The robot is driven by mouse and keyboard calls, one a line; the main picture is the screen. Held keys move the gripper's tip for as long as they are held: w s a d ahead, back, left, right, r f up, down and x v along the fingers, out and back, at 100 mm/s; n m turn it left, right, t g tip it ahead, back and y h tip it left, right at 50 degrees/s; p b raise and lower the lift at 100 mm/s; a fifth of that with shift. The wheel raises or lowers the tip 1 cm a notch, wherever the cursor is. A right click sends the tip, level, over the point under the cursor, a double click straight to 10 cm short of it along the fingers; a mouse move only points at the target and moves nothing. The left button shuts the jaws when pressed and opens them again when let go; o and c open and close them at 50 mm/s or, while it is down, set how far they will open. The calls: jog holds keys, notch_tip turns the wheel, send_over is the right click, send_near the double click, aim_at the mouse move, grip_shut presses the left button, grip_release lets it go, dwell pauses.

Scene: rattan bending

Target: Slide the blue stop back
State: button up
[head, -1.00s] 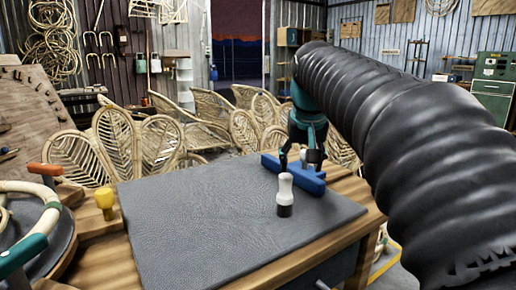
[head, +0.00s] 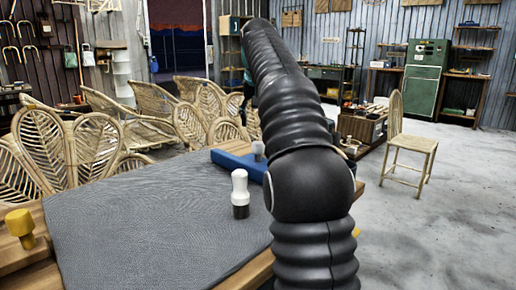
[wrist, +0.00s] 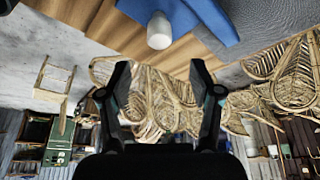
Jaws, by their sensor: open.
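The blue stop (head: 228,160) lies at the far right edge of the grey mat (head: 150,225) on the wooden table in the head view. A pale grey knob (head: 258,151) stands on it, and my arm hides its right part. In the wrist view the blue stop (wrist: 178,14) shows at the top, with its knob (wrist: 159,30) pointing down. My gripper (wrist: 160,80) is open and empty in the wrist view, apart from the knob.
A white and black handled tool (head: 240,194) stands on the mat in front of the stop. A yellow knob (head: 20,226) is at the table's left. Rattan chair frames (head: 110,135) crowd behind the table. A chair (head: 411,144) stands on open floor at right.

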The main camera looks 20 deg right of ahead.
aim_at(258, 143)
jog(key=b+x, duration=0.2)
jog(key=x, duration=0.8)
jog(key=shift+d, duration=0.1)
grip_shut()
